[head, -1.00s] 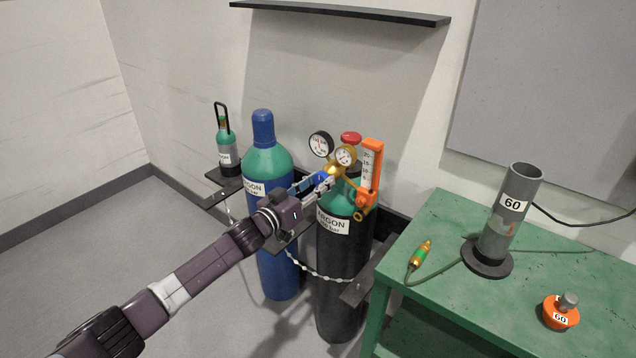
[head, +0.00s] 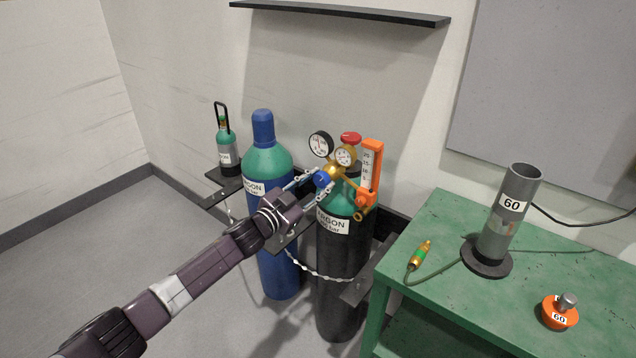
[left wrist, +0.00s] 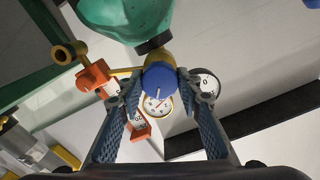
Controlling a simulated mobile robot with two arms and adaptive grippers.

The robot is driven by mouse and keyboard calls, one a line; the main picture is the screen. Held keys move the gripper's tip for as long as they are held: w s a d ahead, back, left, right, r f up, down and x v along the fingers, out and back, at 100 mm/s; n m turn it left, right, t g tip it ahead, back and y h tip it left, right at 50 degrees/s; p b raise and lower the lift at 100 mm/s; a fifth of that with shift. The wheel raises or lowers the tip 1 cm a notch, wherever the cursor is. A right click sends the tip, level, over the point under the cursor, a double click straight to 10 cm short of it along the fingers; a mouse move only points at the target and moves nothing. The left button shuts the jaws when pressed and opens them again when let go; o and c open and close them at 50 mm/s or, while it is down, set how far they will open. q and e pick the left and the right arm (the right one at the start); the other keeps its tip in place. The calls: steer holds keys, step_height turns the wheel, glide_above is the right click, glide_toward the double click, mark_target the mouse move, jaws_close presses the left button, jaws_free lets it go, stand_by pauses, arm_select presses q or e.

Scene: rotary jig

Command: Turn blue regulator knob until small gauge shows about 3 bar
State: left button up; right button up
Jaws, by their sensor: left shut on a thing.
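The blue regulator knob (head: 322,179) sits on the front of the brass regulator, on the black and green argon cylinder (head: 340,270). My left gripper (head: 319,181) is shut on the knob, one finger on each side. In the left wrist view the knob (left wrist: 158,77) is between the two fingertips. The small gauge (head: 346,156) is just above and right of the knob. It shows partly behind the knob in the left wrist view (left wrist: 158,105); its reading is too small to tell. The larger gauge (head: 320,144) is to its left. My right gripper is out of view.
An orange flowmeter (head: 371,170) stands right beside the regulator, and a red valve cap (head: 351,138) is behind it. A blue cylinder (head: 277,250) is close on the left. A green table (head: 450,240) with a grey tube (head: 509,210) is at the right.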

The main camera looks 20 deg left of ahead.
arm_select(q)
steer(key=m, duration=0.6)
steer(key=shift+m+b, duration=0.3)
steer(key=m, duration=0.5)
steer(key=shift+b, duration=0.4)
steer(key=shift+f+m, duration=0.1)
steer(key=shift+m, duration=0.3)
steer(key=o, duration=1.2)
steer(key=shift+c, duration=0.2)
steer(key=shift+s, duration=0.15)
steer(key=v, duration=1.1)
steer(key=shift+s+a, duration=0.15)
steer(key=shift+s, duration=0.25)
